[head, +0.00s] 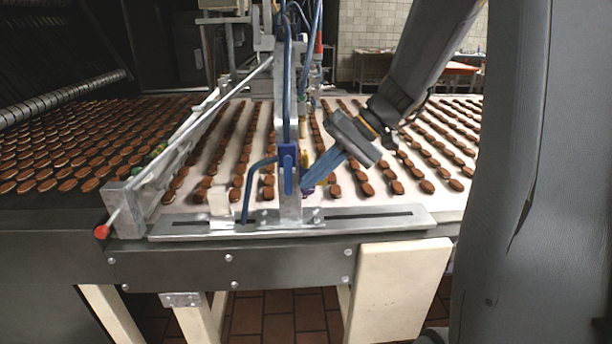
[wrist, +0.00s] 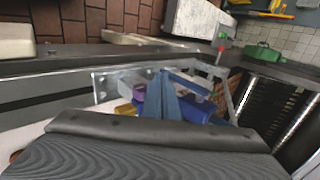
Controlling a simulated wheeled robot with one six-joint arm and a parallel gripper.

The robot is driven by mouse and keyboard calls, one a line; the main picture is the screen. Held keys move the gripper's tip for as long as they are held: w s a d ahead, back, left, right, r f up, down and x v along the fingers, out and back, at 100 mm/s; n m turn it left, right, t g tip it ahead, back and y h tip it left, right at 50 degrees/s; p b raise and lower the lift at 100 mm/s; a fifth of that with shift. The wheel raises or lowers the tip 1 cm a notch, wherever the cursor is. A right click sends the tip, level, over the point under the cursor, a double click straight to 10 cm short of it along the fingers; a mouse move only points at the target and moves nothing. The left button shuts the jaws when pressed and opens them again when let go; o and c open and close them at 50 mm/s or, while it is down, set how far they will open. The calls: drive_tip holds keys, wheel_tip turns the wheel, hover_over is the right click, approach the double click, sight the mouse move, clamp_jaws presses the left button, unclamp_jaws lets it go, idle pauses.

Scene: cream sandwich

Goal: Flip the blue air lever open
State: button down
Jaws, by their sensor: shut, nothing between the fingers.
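The blue air lever (head: 288,174) hangs down from a blue valve body (head: 288,151) on a metal upright over the conveyor's near edge in the head view. My gripper (head: 308,184) comes in from the upper right with its blue fingers pressed together and empty. The fingertips are just right of the lever; I cannot tell whether they touch it. In the wrist view my gripper (wrist: 166,74) points away from the camera, with blue, purple and yellow fittings around the fingers. The lever cannot be told apart there.
Rows of brown sandwich biscuits (head: 205,160) lie on the white conveyor (head: 345,155). A slotted metal plate (head: 370,219) runs along the near edge. A bent blue tube (head: 249,190) stands left of the lever, and a red-tipped rod (head: 102,231) sticks out at left.

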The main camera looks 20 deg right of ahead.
drive_tip(key=d+f+b+v, duration=0.2)
drive_tip(key=v, duration=1)
drive_tip(key=s+a+f+n+h, duration=0.1)
drive_tip(key=s+a+f+h, duration=0.2)
drive_tip(key=f, duration=0.4)
drive_tip(key=s+a+f+n+h, duration=0.1)
drive_tip(key=s+a+f+h, duration=0.1)
drive_tip(key=s+a+f, duration=0.2)
drive_tip(key=s+a+f+g+h, duration=0.1)
drive_tip(key=s+a+f+h, duration=0.2)
drive_tip(key=f, duration=0.7)
drive_tip(key=shift+s+a+n+h, duration=0.3)
drive_tip(key=shift+s+a+n, duration=0.1)
drive_tip(key=shift+s, duration=0.5)
drive_tip(key=shift+d+f, duration=0.1)
drive_tip(key=shift+d, duration=0.05)
